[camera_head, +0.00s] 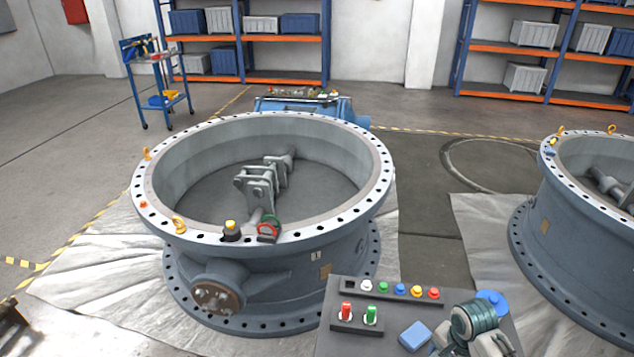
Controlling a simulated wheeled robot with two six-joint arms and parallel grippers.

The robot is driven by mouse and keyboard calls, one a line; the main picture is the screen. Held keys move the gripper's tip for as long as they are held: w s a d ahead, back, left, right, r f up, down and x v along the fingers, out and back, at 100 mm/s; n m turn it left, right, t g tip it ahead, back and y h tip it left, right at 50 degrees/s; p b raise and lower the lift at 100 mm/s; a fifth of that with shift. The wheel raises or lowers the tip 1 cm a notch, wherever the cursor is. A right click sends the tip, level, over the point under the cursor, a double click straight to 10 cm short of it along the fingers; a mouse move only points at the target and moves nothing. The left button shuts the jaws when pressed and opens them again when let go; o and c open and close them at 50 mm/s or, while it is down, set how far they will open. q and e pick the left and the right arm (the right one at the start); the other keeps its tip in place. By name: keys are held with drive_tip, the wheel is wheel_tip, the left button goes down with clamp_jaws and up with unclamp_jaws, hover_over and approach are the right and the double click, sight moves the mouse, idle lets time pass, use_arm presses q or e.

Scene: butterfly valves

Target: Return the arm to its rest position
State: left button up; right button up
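Neither gripper can be made out in the head view. A dark shape (12,328) is cut off at the lower left edge; I cannot tell what it is. A grey and teal piece (474,328) shows at the bottom right over the table; I cannot tell whether it is part of my arm. A large grey-blue butterfly valve body (260,268) stands open side up at the centre. On its front flange are a dark piece with a yellow top (231,231) and a red and green ring-shaped piece (268,228).
A grey table (338,343) at the front holds red and green pieces, a row of coloured knobs and a blue block (415,335). A second valve (570,262) stands at the right. A blue tool cart (157,85) and shelves (247,78) are behind. Floor at left is open.

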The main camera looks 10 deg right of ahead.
drive_tip(key=s+a+r+n+t, duration=0.25)
drive_tip(key=s+a+n, duration=0.25)
drive_tip(key=s+n, duration=0.25)
drive_tip(key=s+a+r+n+t, duration=0.1)
drive_tip(key=s+a+r+n, duration=0.3)
drive_tip(key=s+n, duration=0.3)
wheel_tip(320, 180, down, 31)
drive_tip(key=s+d+m+g+h+b, duration=0.1)
drive_tip(key=d+m, duration=0.1)
drive_tip(key=d, duration=0.1)
use_arm(q)
wheel_tip(320, 180, down, 2)
drive_tip(key=shift+s+b, duration=0.1)
drive_tip(key=shift+b, duration=0.4)
use_arm(e)
drive_tip(key=s+d+f+g, duration=0.1)
drive_tip(key=s+f, duration=1.7)
drive_tip(key=f, duration=0.2)
drive_tip(key=shift+f, duration=0.3)
